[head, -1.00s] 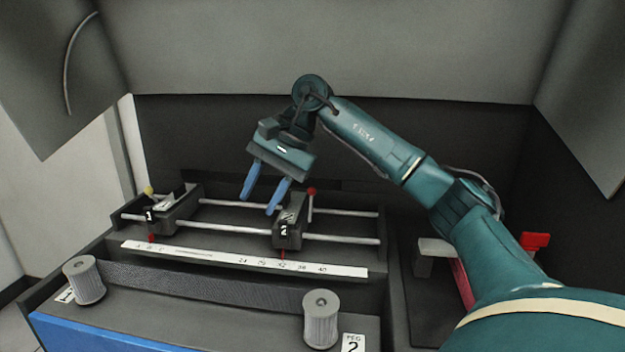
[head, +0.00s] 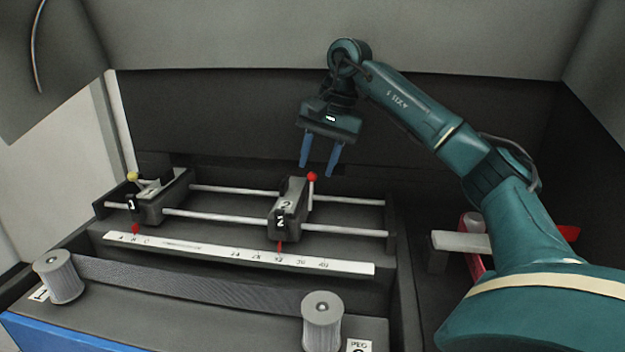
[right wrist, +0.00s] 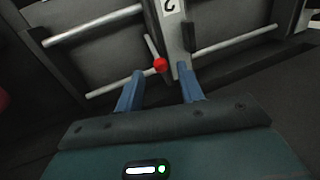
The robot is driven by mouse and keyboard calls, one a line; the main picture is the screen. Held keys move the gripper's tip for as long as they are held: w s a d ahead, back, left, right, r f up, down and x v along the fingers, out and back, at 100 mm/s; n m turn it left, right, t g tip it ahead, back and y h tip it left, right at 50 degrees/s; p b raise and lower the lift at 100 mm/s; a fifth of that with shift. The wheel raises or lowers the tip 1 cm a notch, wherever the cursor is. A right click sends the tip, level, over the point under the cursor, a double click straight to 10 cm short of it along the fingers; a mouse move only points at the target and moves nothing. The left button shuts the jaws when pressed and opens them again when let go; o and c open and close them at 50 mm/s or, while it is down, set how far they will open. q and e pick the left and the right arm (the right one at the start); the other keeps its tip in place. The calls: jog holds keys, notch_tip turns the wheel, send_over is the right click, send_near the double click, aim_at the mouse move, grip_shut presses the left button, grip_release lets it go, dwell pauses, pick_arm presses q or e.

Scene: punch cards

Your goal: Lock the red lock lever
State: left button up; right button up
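The red lock lever (head: 312,177) has a red ball knob and stands up at the right side of slider block 2 (head: 289,208) on two metal rails. In the right wrist view its red knob (right wrist: 160,64) sits on a light rod just ahead of the fingers, between their lines. My right gripper (head: 318,170) is open, with two blue fingers pointing down, above and slightly behind the knob. It also shows in the right wrist view (right wrist: 160,84), with nothing between the fingertips. My left gripper is not in view.
Slider block 1 (head: 160,196) with a yellow-knobbed lever (head: 132,176) stands at the left of the rails. A white number scale (head: 240,254) runs in front. Two grey ribbed pegs (head: 322,322) stand nearer, with a dark band between them. A red object (head: 568,234) lies right, partly behind my arm.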

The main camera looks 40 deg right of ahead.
aim_at(313, 176)
jog(key=shift+x, duration=2.15)
jog(key=shift+c, duration=0.2)
grip_shut()
